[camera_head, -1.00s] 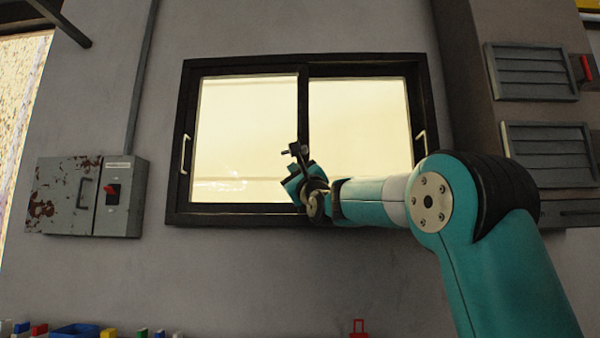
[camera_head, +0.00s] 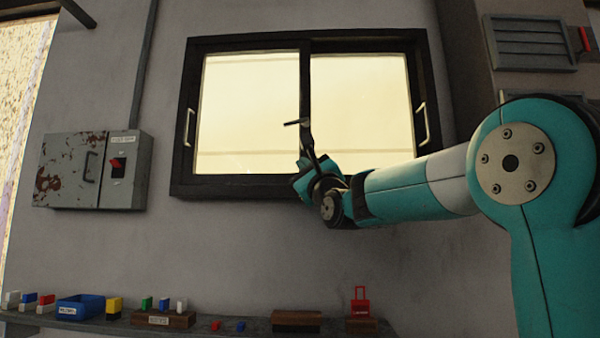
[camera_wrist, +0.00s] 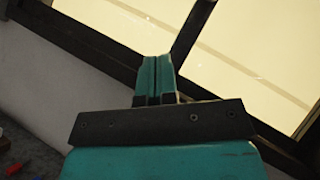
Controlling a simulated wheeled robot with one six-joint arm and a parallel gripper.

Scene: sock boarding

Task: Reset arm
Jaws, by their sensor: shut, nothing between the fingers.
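My arm reaches in from the right in the head view. My gripper (camera_head: 303,182) is at its end, in front of the lower middle of the window (camera_head: 250,112). In the wrist view my gripper (camera_wrist: 155,75) shows its two teal fingers pressed together, with nothing between them. The window's dark frame and bright panes lie behind the fingers there. No sock or boarding form can be made out in either view.
A shelf (camera_head: 235,325) runs along the wall below, with a blue bin (camera_head: 80,307), several small coloured blocks and a red-handled item (camera_head: 360,302). A grey switch box (camera_head: 95,170) hangs left of the window. The wall between window and shelf is clear.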

